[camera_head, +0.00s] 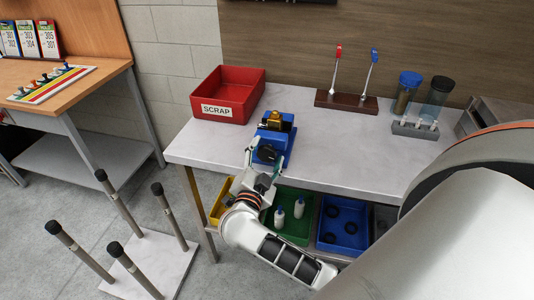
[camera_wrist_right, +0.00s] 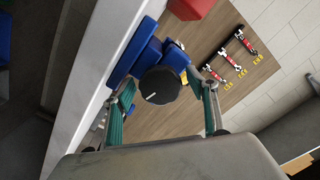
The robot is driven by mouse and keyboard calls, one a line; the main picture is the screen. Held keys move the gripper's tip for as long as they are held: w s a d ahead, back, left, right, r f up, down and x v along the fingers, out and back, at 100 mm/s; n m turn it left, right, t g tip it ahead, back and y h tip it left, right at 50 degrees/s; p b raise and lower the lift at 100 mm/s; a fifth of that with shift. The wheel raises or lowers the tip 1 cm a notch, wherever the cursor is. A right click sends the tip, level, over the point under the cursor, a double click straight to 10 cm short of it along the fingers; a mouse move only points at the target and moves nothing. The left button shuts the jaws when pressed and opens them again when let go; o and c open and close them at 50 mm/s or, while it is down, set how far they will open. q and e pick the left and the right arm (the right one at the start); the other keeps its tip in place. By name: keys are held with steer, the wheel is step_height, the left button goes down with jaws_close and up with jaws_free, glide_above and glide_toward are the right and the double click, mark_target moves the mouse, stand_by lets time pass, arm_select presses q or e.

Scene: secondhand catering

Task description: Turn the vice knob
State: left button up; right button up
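The blue vice (camera_head: 275,133) stands on the front of the white workbench. Its round black knob (camera_head: 267,153) faces the front edge and also shows in the right wrist view (camera_wrist_right: 160,86), with a white mark on its face. A brass-coloured piece (camera_head: 278,120) sits at the top of the vice. My right gripper (camera_head: 262,160) is open, with its two green-padded fingers on either side of the knob. In the right wrist view the fingertips (camera_wrist_right: 160,88) look slightly apart from the knob; contact cannot be told. My left gripper is not in view.
A red SCRAP bin (camera_head: 228,94) stands left of the vice. A rack with a red and a blue tool (camera_head: 346,101) and lidded jars (camera_head: 406,92) stand behind. Green (camera_head: 289,235) and blue (camera_head: 343,241) bins sit below. An upturned stool (camera_head: 147,262) lies at left. The bench's right middle is clear.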

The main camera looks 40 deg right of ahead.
steer(key=v, duration=0.7)
steer(key=shift+a, duration=0.15)
steer(key=shift+s, duration=0.1)
